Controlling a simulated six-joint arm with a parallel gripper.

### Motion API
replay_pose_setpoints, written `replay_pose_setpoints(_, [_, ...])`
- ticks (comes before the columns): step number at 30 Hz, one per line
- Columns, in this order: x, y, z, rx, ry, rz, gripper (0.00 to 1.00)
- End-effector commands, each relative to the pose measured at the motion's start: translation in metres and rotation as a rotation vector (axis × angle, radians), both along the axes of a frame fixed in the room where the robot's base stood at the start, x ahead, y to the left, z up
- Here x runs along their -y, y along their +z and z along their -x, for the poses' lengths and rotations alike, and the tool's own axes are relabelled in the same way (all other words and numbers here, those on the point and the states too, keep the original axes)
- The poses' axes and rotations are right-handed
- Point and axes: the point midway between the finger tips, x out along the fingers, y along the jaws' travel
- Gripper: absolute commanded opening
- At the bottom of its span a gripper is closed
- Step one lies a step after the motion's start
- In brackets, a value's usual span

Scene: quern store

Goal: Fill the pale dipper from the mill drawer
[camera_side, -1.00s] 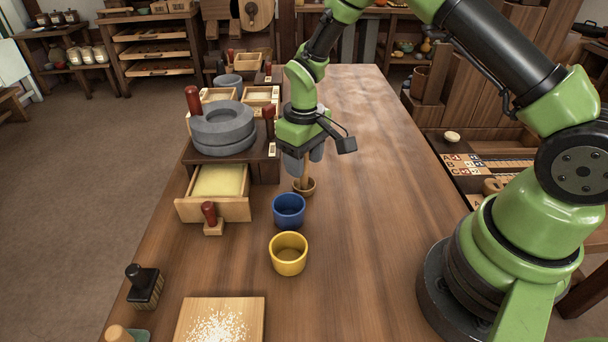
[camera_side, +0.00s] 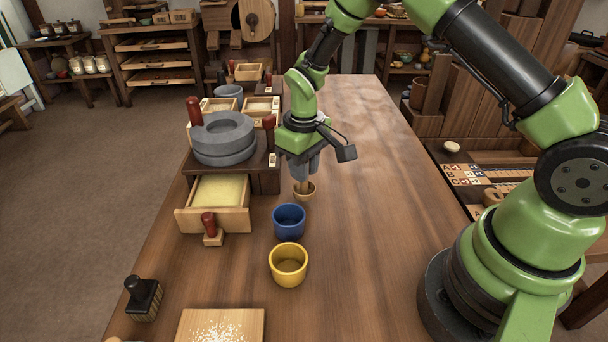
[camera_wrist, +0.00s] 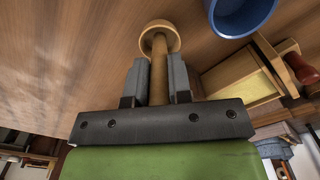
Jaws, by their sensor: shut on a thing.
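The pale dipper (camera_side: 304,191) is a small round wooden cup on an upright handle. My gripper (camera_side: 302,170) is shut on the handle (camera_wrist: 158,70), with the cup (camera_wrist: 160,36) beyond the fingertips in the wrist view. The cup is low over the table right of the mill; I cannot tell whether it touches the wood or holds anything. The mill drawer (camera_side: 240,219) is pulled out below the grey millstones (camera_side: 222,139) and holds pale yellow meal (camera_side: 218,190). In the wrist view the drawer (camera_wrist: 238,78) is at the right.
A blue cup (camera_side: 289,222) and a yellow cup (camera_side: 288,265) stand right of the drawer. The table's right side is clear.

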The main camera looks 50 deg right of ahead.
Motion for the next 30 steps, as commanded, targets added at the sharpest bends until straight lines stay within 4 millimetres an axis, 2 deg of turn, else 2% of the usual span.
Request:
replay_pose_setpoints(6, [0.0,0.047,-0.001,0.006,0.0,0.001,0.0])
replay_pose_setpoints(12, [-0.001,0.077,-0.003,0.004,0.002,0.001,0.0])
replay_pose_setpoints(17, [-0.016,0.083,-0.021,0.015,0.004,-0.006,0.0])
replay_pose_setpoints(24, [-0.065,0.08,-0.066,0.05,0.006,-0.034,0.0])
replay_pose_setpoints(30, [-0.103,0.078,-0.086,0.072,0.004,-0.063,0.0])
